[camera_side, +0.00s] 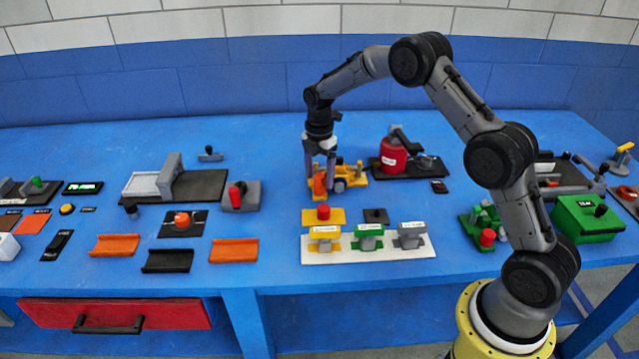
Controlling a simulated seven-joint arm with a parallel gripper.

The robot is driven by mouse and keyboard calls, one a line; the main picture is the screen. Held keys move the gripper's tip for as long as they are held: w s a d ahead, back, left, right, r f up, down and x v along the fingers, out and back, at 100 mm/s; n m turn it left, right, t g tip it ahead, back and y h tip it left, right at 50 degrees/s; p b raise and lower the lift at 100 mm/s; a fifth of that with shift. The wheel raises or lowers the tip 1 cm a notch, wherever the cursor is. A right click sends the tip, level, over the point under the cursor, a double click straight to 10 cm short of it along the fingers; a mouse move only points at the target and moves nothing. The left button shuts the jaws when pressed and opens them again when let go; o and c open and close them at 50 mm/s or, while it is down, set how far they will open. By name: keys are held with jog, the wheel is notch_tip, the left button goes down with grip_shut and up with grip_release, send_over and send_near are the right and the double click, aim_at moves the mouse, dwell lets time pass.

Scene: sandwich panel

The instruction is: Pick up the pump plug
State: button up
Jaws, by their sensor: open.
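My gripper (321,184) points down at a yellow fixture (355,177) near the middle of the table. Its fingers are apart, with an orange part (319,187) of the fixture showing between or just behind them. A grey knob-like part (340,187) sits to the right of the fingers. I cannot tell whether the fingers touch anything. A red cylindrical pump-like body (393,157) with a dark lever stands on a black base to the right. No part is clearly recognisable as the pump plug, and the fingers hide some of the fixture.
In front are a yellow block with a red knob (323,214), a small black block (376,216) and a white plate (384,253) with labelled coloured handles. A grey block with a red lever (241,196) stands left. Green fixtures (588,219) stand right. Bare blue table lies behind.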

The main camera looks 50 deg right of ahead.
jog(key=shift+f, duration=0.4)
grip_shut()
jog(key=shift+r, duration=0.15)
